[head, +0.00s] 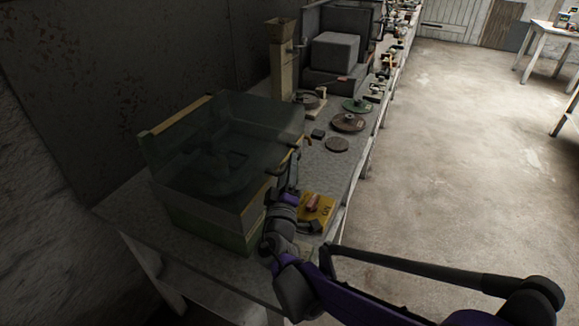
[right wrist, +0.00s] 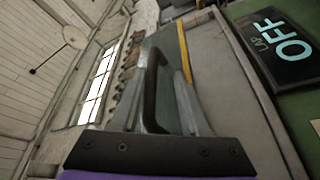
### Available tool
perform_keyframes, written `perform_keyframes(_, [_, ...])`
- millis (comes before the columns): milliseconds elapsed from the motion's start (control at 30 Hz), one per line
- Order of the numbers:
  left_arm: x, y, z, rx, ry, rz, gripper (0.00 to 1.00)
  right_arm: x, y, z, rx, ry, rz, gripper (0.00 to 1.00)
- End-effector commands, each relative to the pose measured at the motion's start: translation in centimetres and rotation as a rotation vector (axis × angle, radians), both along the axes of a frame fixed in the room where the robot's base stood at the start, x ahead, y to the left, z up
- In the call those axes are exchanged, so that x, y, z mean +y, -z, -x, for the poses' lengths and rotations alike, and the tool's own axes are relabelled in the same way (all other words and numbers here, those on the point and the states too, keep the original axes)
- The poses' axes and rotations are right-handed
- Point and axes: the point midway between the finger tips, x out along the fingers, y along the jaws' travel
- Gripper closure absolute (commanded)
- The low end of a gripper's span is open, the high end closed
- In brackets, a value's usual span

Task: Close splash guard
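The splash guard (head: 240,120) is a clear box-like cover with a yellowish edge, on a machine with a green base (head: 205,229) at the left of the bench. Its panel looks tilted up at the back; the exact angle is hard to tell. My right gripper (head: 291,168) is at the guard's right side, just below a small dark handle (head: 302,142). In the right wrist view, a dark curved handle (right wrist: 152,88) lies between my spread, open fingers (right wrist: 160,85); I cannot tell whether they touch it. My left gripper is not in view.
A yellow switch box (head: 318,207) sits beside my right wrist. An OFF display (right wrist: 284,44) shows at the wrist view's upper right. Round discs (head: 347,122) and a grey machine (head: 335,52) stand farther along the bench. Open floor (head: 455,160) lies to the right.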

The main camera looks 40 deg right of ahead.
Motion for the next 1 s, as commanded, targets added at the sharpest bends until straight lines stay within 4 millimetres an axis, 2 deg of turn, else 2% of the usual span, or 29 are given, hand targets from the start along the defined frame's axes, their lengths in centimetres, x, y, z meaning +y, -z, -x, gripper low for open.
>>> perform_keyframes(233, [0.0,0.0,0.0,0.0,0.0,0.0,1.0,-0.1,-0.2,0.1,-0.001,0.003,0.003,0.53])
perform_keyframes(367, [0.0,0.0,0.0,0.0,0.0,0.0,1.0,0.6,0.0,0.5,-0.002,0.002,0.005,0.53])
perform_keyframes(800, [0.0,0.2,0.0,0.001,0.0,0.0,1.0,6.6,1.6,5.7,-0.001,-0.002,0.002,0.53])
perform_keyframes(1000, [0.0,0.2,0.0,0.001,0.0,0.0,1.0,7.8,2.0,6.9,-0.001,0.0,0.002,0.53])
